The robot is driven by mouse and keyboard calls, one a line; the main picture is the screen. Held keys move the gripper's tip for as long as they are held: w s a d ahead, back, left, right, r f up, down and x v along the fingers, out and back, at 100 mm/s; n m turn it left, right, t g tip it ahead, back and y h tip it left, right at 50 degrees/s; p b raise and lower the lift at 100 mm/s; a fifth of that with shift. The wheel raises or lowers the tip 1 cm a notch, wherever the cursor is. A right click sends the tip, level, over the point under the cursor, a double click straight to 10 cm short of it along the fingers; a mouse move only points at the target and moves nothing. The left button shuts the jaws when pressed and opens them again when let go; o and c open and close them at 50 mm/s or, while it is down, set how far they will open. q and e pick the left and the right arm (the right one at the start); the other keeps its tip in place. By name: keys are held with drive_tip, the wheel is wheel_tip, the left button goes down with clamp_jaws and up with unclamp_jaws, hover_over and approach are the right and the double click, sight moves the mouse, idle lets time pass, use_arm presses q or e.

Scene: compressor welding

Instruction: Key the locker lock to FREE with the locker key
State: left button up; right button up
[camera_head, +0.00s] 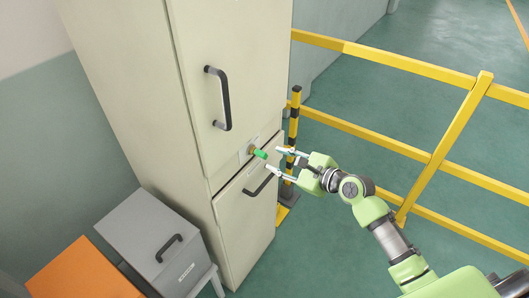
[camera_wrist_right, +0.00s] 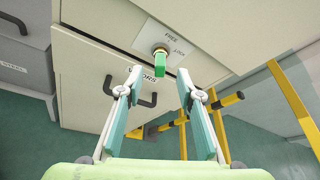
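The locker (camera_head: 200,110) is a tall beige cabinet with an upper door and a lower door. A brass lock with a label plate reading FREE and LOCK (camera_wrist_right: 165,42) sits between the door handles. The locker key, with a green head (camera_head: 260,153), is in the lock and points out toward my gripper; it also shows in the right wrist view (camera_wrist_right: 160,62). My right gripper (camera_head: 273,158) is open, with its two fingers apart in front of the key head and not touching it. My left gripper is not in view.
A yellow guard rail (camera_head: 390,60) and a yellow-black post (camera_head: 294,115) stand right of the locker, close to my right gripper. A grey drawer box (camera_head: 150,235) and an orange surface (camera_head: 80,272) are at lower left. Door handles (camera_head: 222,98) stick out.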

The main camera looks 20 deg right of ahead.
sight(260, 153)
drive_tip(key=x, duration=0.7)
drive_tip(key=shift+w+f, duration=0.1)
drive_tip(key=shift+w, duration=0.05)
drive_tip(key=shift+w+a+f, duration=0.15)
drive_tip(key=shift+w+f, duration=0.1)
drive_tip(key=shift+w, duration=0.2)
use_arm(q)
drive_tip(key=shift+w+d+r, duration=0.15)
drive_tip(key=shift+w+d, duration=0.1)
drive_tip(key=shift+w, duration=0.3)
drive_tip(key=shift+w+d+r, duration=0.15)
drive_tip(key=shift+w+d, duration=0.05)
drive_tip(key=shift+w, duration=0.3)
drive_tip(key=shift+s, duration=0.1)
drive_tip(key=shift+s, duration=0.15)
use_arm(e)
drive_tip(key=c, duration=0.9)
clamp_jaws()
